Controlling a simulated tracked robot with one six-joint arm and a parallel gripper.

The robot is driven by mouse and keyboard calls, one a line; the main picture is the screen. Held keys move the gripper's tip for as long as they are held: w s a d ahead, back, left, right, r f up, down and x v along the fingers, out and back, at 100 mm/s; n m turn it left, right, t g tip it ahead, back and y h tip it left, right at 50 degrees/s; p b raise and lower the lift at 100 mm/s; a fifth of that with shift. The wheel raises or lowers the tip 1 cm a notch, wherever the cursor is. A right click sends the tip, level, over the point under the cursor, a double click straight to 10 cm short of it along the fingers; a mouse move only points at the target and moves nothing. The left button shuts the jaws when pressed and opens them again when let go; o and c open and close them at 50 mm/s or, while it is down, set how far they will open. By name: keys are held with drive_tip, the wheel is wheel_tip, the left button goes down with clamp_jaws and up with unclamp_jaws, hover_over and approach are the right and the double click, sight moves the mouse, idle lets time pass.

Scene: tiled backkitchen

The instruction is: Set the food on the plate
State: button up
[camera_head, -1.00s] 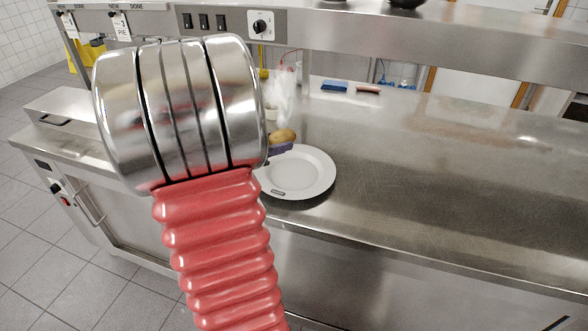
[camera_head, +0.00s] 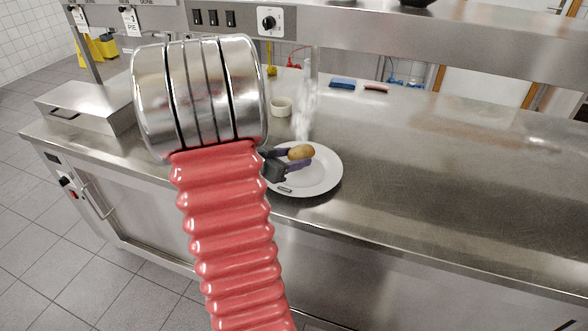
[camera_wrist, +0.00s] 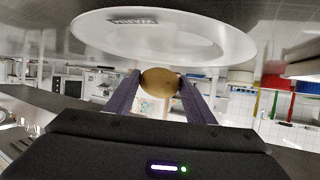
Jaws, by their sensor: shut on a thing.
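The food is a brown, potato-like oval (camera_head: 301,152). My gripper (camera_head: 294,157) is shut on it, with the food held between its two purple-grey fingertips. In the head view the food appears over the white round plate (camera_head: 318,184), which lies on the steel counter. In the wrist view the fingers pinch the potato (camera_wrist: 160,82) from both sides, and the plate (camera_wrist: 100,40) shows beyond it with dark lettering on its rim. I cannot tell exactly how high the food is above the plate. My red ribbed arm hides part of the counter to the left.
A blue sponge (camera_head: 342,84) and a brownish-pink item (camera_head: 376,88) lie at the back of the counter (camera_head: 440,170). A steel shelf (camera_head: 470,60) runs above the back. The counter's right side is clear.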

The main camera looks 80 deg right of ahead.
sight(294, 176)
drive_tip(key=shift+f, duration=0.3)
drive_tip(key=shift+f, duration=1.85)
drive_tip(key=o, duration=1.1)
drive_tip(key=shift+f, duration=0.1)
drive_tip(key=shift+w+a+r, duration=0.15)
drive_tip(key=shift+a+r, duration=0.05)
drive_tip(key=v, duration=1.1)
drive_tip(key=shift+w+a, duration=0.1)
drive_tip(key=shift+a, duration=0.2)
